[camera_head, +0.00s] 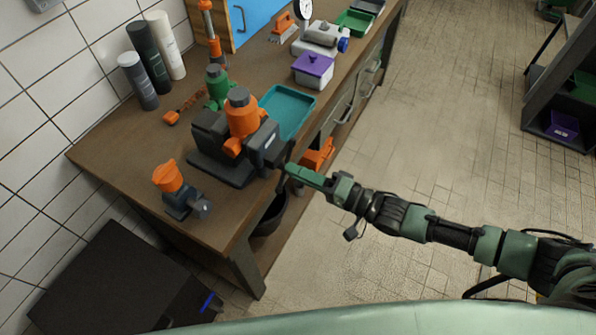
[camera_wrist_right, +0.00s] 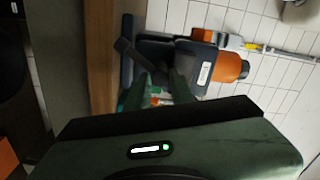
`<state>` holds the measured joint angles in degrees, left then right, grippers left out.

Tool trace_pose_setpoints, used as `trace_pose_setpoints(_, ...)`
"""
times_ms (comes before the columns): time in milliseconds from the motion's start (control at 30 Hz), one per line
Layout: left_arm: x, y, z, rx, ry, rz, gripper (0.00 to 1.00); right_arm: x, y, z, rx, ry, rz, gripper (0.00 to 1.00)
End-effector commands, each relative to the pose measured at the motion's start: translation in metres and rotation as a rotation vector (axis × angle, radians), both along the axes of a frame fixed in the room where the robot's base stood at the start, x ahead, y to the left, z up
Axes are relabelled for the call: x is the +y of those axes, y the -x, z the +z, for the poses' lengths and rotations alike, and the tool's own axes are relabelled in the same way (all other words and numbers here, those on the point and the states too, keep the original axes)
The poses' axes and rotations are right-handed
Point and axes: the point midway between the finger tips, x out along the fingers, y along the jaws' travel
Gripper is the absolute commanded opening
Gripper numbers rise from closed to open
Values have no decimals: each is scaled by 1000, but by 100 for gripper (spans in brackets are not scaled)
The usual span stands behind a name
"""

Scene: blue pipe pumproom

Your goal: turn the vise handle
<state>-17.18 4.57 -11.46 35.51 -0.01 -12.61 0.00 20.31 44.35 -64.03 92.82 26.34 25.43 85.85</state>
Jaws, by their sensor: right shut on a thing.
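The dark grey vise (camera_head: 262,146) stands at the bench's front edge, with an orange part (camera_head: 243,118) at its jaws. In the right wrist view the vise (camera_wrist_right: 165,50) and orange part (camera_wrist_right: 230,68) also show. My right gripper (camera_head: 289,170) is at the vise's front, beyond the bench edge. It is shut on the vise handle (camera_wrist_right: 126,46), a dark bar that slants out past the fingers; the fingers (camera_wrist_right: 160,84) partly hide it. In the head view the handle is mostly hidden. My left gripper is not in view.
The wooden bench (camera_head: 120,150) holds a teal tray (camera_head: 290,108), a purple-lidded box (camera_head: 313,68), a small orange-topped tool (camera_head: 170,180) and several upright cylinders by the wall. A black bin (camera_head: 272,215) sits under the bench.

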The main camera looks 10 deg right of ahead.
Motion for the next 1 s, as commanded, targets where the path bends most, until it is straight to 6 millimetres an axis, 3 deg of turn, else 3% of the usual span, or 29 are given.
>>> trace_pose_setpoints(33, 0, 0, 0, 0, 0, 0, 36, -3, 1, -7, 16, 9, -3, 0)
trace_pose_setpoints(467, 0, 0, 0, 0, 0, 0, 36, -3, 1, -6, 21, 4, -4, 0)
trace_pose_setpoints(500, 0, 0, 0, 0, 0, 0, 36, -3, 1, -6, 21, 4, -4, 33)
trace_pose_setpoints(567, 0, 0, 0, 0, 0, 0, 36, -3, 1, -6, 19, 4, -4, 48)
trace_pose_setpoints(867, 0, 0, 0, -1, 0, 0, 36, -1, 0, -2, 13, -3, -1, 48)
trace_pose_setpoints(1000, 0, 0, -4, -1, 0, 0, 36, -10, 6, -4, 13, -3, -3, 48)
